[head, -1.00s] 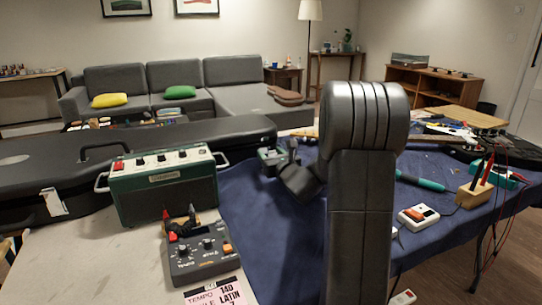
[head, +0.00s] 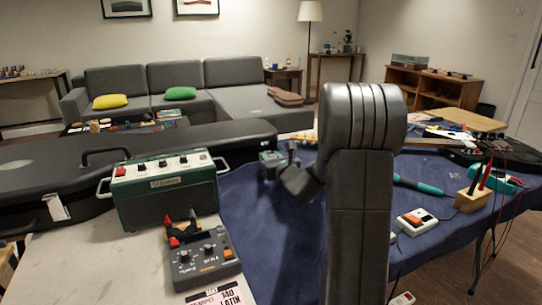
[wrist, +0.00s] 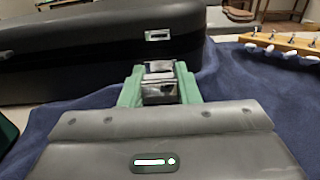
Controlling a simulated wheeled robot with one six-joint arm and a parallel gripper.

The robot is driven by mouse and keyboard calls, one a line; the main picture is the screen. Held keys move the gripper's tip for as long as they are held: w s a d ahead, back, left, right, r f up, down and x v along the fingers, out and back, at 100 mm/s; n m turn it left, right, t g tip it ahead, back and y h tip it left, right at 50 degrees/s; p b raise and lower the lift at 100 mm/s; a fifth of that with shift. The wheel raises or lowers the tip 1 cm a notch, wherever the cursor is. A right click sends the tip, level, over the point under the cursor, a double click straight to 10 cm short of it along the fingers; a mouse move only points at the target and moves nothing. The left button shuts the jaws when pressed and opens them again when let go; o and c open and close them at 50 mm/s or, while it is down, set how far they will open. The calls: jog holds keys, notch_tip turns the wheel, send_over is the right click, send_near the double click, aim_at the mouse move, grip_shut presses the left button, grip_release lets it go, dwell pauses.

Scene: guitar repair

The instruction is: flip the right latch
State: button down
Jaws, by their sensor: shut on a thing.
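The black guitar case (head: 225,134) lies closed along the back of the bench; its front side also fills the upper left of the wrist view (wrist: 75,55). My gripper (head: 272,165) is at the front of the case near its right end, partly hidden by my arm. In the wrist view its green fingers (wrist: 160,88) are shut around a shiny metal piece, which appears to be the right latch (wrist: 161,91). A small silver plate (wrist: 158,35) sits on the case just above it. Where the held piece joins the case is hard to see.
A green amplifier (head: 165,192) and a grey pedal (head: 200,258) stand left of my arm. A blue cloth (head: 255,215) covers the bench under the gripper. A wooden strip with several pegs (wrist: 285,44) lies right of the case. A white-and-red device (head: 417,220) lies right of my arm.

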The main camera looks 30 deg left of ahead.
jog(key=shift+w+a+r+g+h+p, duration=0.2)
jog(key=shift+r+g+h+p, duration=0.5)
jog(key=shift+p, duration=2.5)
jog(key=g+h+p, duration=0.1)
jog(key=p, duration=0.6)
jog(key=a+r+g+h+p, duration=0.1)
jog(key=p, duration=0.5)
jog(key=shift+w+p, duration=0.35)
jog(key=shift+p, duration=0.05)
jog(key=p, duration=0.3)
jog(key=h+p, duration=0.1)
jog(key=p, duration=0.3)
jog(key=shift+w+a+r+g, duration=0.15)
jog(key=shift+w+a+g, duration=0.1)
jog(key=shift+g, duration=0.15)
jog(key=shift+p, duration=0.9)
jog(key=p, duration=0.2)
jog(key=h+p, duration=0.1)
jog(key=p, duration=0.1)
jog(key=shift+w+a+f+g, duration=0.15)
jog(key=shift+a+f+g, duration=0.1)
jog(key=shift+g, duration=0.15)
jog(key=c, duration=1.1)
grip_release()
jog(key=shift+d, duration=0.1)
